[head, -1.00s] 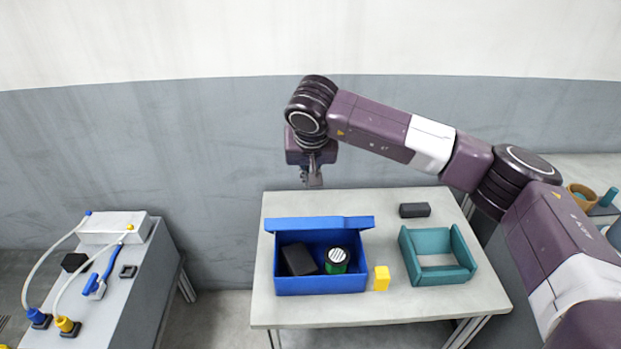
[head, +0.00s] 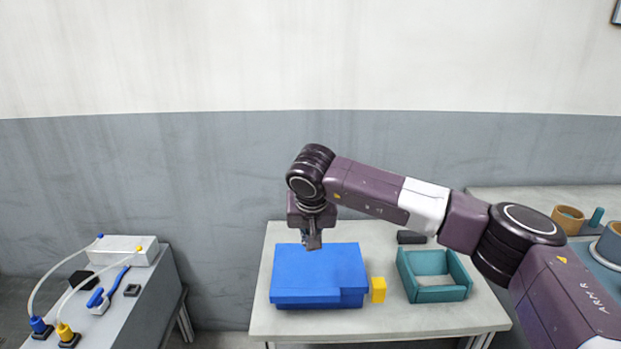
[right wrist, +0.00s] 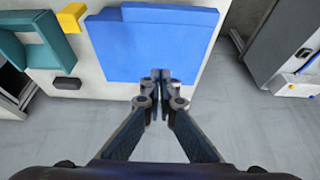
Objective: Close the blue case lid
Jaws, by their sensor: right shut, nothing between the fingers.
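The blue case (head: 312,299) stands on the light grey table. Its lid (head: 318,268) lies down over the top, so the contents are hidden. The lid also shows from above in the right wrist view (right wrist: 150,45). My right gripper (head: 312,243) is over the lid's back edge in the head view. In the right wrist view its fingertips (right wrist: 160,75) are together and empty, at the lid's edge. I cannot tell whether they touch the lid. My left gripper is not in view.
A yellow block (head: 378,290) stands just right of the case. A teal open tray (head: 440,293) and a dark block (head: 411,237) are farther right on the table (head: 385,322). A side bench (head: 135,305) with cables stands at the left, across a floor gap.

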